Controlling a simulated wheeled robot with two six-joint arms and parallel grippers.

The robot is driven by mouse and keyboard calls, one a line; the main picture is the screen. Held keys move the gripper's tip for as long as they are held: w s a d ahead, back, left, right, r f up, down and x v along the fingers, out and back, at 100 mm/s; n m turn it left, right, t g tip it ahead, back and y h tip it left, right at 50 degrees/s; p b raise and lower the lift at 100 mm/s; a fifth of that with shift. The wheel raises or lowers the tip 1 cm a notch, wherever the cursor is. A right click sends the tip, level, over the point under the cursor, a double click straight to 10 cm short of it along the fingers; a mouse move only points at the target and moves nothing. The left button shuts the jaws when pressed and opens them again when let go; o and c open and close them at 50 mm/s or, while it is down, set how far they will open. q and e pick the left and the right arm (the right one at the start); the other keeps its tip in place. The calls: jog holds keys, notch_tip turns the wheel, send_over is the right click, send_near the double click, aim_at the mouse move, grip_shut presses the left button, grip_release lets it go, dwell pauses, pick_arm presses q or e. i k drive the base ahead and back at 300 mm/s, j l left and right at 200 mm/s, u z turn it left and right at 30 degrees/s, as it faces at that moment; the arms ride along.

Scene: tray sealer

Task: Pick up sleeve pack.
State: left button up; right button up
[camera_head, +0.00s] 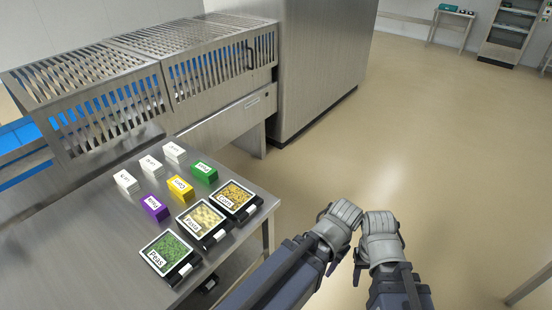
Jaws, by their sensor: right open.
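Small labelled boxes stand in two rows on the steel table; these look like the sleeve packs, and I cannot tell which one is named. The coloured row has a purple box (155,208), a yellow box (181,189) and a green box (204,172). Behind it are three white boxes (126,182), (152,166), (174,152). My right gripper (358,271) is open and empty, over the floor right of the table, apart from the boxes. My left gripper (332,264) is beside it, also away from the table; its jaws are mostly hidden.
Trays of peas (170,257), pasta (203,223) and corn (234,199) line the table's near right edge. A steel machine with slatted guards (200,70) stands behind the table (75,230). The floor (440,160) to the right is clear.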

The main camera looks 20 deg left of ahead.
aim_at(208, 174)
jog(key=i+l+z, duration=0.2)
jog(key=i, duration=0.25)
jog(key=i+z, duration=0.25)
jog(key=i, duration=0.15)
jog(key=i+u, duration=0.3)
jog(key=i+l+u, duration=0.25)
jog(key=i+u, duration=0.15)
jog(key=u, duration=0.25)
jog(key=i+u, duration=0.1)
jog(key=u, duration=0.25)
jog(key=i+l+u, duration=0.15)
jog(key=u, duration=0.25)
jog(key=i+l+u, duration=0.1)
jog(key=u, duration=0.25)
jog(key=i+u, duration=0.1)
jog(key=u, duration=0.3)
jog(key=i+l+u, duration=0.1)
jog(key=u, duration=0.3)
jog(key=l+u, duration=0.2)
jog(key=u, duration=0.2)
jog(key=i+l+u, duration=0.1)
jog(key=u, duration=0.3)
jog(key=l+u, duration=0.25)
jog(key=u, duration=0.15)
jog(key=i+l+u, duration=0.1)
jog(key=l+u, duration=0.4)
